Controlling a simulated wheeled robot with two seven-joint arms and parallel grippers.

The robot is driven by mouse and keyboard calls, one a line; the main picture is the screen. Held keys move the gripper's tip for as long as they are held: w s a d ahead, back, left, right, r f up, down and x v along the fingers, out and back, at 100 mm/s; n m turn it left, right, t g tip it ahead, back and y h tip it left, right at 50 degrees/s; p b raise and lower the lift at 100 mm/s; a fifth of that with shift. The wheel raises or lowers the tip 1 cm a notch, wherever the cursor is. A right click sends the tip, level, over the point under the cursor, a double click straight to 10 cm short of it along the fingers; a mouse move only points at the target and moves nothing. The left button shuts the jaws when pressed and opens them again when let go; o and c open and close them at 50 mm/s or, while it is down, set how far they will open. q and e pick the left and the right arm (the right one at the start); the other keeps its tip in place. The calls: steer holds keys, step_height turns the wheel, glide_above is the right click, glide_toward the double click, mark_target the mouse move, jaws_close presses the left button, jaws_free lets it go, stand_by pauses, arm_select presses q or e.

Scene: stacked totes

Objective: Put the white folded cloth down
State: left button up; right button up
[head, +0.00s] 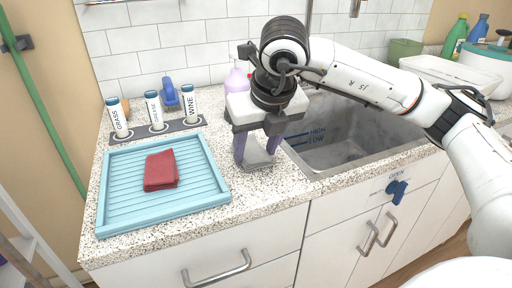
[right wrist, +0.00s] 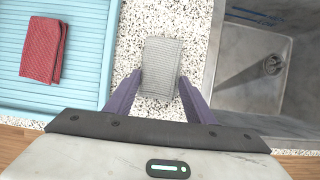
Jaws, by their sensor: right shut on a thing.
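The white folded cloth (right wrist: 160,62) looks pale grey in the right wrist view. It is between the purple fingers of my right gripper (right wrist: 161,84), which are shut on its near part. In the head view my right gripper (head: 258,150) points down over the counter strip between the blue tray and the sink. The cloth (head: 259,158) shows low between its fingers, at or just above the counter; I cannot tell whether it touches. My left gripper is not in view.
A light-blue ribbed tray (head: 122,221) with a red folded cloth (head: 161,170) lies to the left. The sink (head: 345,160) opens to the right. A rack with several labelled bottles (head: 155,108) stands behind the tray. Speckled counter (head: 215,150) is bare around the gripper.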

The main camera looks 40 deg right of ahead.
steer(key=shift+f, duration=0.25)
steer(key=o, duration=1.4)
steer(key=shift+r, duration=0.1)
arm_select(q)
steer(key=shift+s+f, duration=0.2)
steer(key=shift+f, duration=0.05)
arm_select(e)
steer(key=shift+r, duration=0.1)
arm_select(q)
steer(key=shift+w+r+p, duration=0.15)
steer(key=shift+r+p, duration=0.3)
steer(key=shift+p, duration=0.05)
arm_select(e)
steer(key=v, duration=1)
steer(key=shift+w+a+r, duration=0.2)
steer(key=shift+w+a, duration=0.1)
steer(key=shift+w, duration=0.1)
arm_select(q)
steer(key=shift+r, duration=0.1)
